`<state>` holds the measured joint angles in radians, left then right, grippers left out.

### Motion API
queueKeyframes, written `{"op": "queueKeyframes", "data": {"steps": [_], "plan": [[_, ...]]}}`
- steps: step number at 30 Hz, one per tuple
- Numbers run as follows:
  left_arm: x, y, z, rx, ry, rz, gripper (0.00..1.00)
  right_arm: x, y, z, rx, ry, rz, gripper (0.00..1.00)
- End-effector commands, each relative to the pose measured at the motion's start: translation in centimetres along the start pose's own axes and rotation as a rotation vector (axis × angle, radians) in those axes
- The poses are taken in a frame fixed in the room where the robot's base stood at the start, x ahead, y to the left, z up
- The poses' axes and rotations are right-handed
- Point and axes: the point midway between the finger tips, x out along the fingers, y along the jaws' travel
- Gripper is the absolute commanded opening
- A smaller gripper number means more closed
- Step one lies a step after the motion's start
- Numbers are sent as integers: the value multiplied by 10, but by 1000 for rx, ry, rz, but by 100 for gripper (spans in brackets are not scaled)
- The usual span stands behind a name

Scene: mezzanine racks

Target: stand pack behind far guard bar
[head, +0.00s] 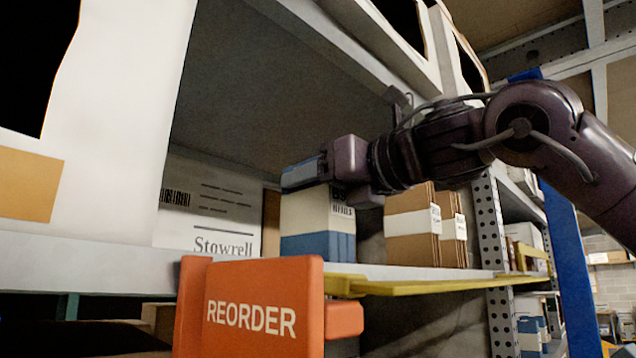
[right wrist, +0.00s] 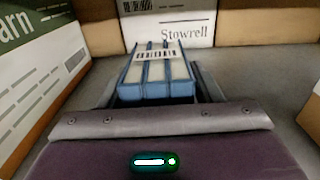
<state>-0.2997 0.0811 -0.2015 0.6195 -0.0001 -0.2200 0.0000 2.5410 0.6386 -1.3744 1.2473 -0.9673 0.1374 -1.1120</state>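The pack (head: 318,215) is a blue and white bundle with a barcode label, upright in the head view at the shelf opening. My right gripper (head: 328,172) reaches in from the right at its upper part. In the right wrist view the pack (right wrist: 158,72) sits between the two fingers, which look closed on its sides. A yellow guard bar (head: 430,286) runs along the shelf's front edge, right of the orange sign. My left gripper is out of view.
An orange REORDER sign (head: 250,312) juts out in front of the shelf edge (head: 90,268). A white Stowrell box (head: 205,210) stands deep inside at left. Brown and white packs (head: 412,225) stand right of the held pack. A perforated post (head: 495,255) and blue upright (head: 570,275) are farther right.

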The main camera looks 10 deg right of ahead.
Motion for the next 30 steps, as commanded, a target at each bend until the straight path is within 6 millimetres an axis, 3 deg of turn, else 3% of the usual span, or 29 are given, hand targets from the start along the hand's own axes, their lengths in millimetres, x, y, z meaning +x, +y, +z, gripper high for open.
{"op": "queueKeyframes", "data": {"steps": [11, 14, 24, 30], "plan": [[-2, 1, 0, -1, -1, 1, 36, 0, 0, 4, 0, -1, 0, 67], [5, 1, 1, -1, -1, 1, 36, -8, 0, 1, 1, -3, -1, 67], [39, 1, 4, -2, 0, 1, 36, -78, 0, 0, 1, -5, 1, 67], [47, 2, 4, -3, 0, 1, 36, -109, 0, 2, 2, -3, -1, 67]]}}
